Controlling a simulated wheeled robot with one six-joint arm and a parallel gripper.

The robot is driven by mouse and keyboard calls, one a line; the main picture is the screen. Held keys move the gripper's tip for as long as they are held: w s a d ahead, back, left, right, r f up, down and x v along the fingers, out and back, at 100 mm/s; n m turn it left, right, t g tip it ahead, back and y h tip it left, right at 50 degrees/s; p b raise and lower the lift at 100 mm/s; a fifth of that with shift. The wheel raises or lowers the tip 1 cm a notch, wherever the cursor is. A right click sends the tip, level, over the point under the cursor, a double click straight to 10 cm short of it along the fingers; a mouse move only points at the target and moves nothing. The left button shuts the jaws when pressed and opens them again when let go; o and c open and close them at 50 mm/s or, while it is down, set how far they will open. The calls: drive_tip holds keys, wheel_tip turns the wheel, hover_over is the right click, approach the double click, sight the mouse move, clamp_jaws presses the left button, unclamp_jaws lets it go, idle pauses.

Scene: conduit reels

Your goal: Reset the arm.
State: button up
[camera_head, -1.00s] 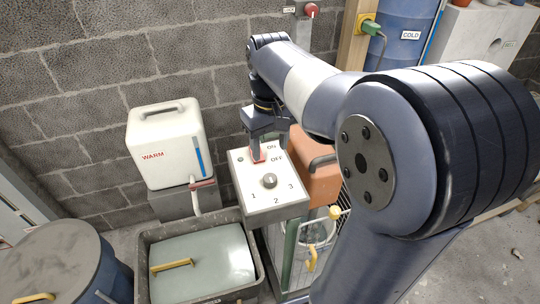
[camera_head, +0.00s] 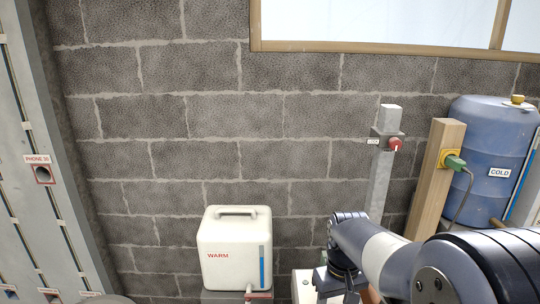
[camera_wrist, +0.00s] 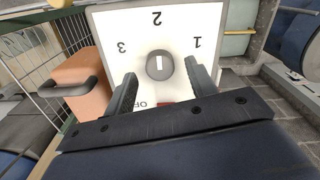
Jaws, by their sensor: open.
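My gripper (camera_wrist: 148,92) is open in the wrist view, its two fingers apart over a white control panel (camera_wrist: 190,25). The panel has a grey round knob (camera_wrist: 160,65) between the fingertips in the picture, and the numbers 1, 2 and 3 around it. A red switch (camera_wrist: 166,102) beside the OFF marking is partly hidden by my gripper. I cannot tell whether the fingers touch the panel. In the head view my arm comes in from the lower right, and only a strip of the panel (camera_head: 303,287) shows at the bottom edge.
A white WARM container (camera_head: 234,250) stands left of the panel. A post with a red knob (camera_head: 394,144), a wooden post (camera_head: 434,180) and a blue COLD barrel (camera_head: 490,150) stand to the right.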

wheel_tip(320, 180, down, 2)
idle(0.5)
